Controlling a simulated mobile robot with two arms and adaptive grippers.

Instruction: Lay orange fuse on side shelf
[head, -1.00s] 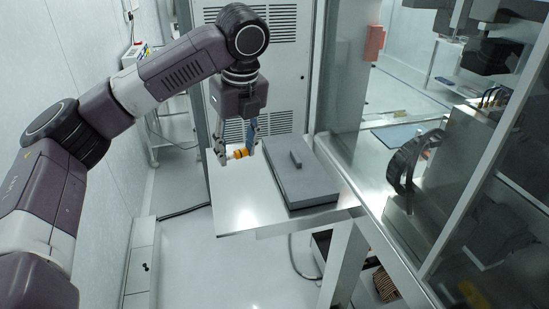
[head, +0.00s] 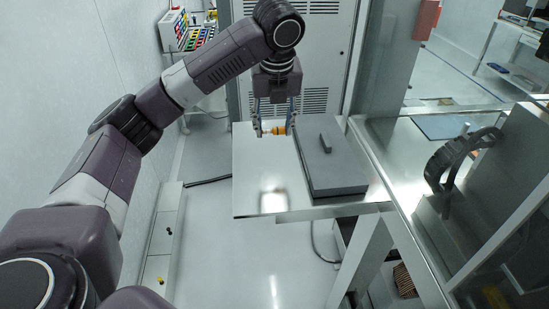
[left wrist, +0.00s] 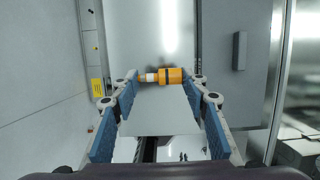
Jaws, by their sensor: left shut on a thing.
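The orange fuse (left wrist: 175,75) has a pale band near one end and lies sideways between the blue-padded fingers of my left gripper (left wrist: 160,80) in the left wrist view. In the head view my left gripper (head: 273,132) points down over the far part of the side shelf (head: 262,180), with the orange fuse (head: 280,131) between its fingertips. The gripper is shut on the fuse. Whether the fuse touches the shelf is hard to tell. My right gripper is not in view.
A dark grey flat case (head: 335,178) with a small bar handle lies on the shelf right of the gripper. The shelf's near left part is bare. A grey cabinet (head: 330,60) stands behind, and a glass-walled machine (head: 480,190) is at the right.

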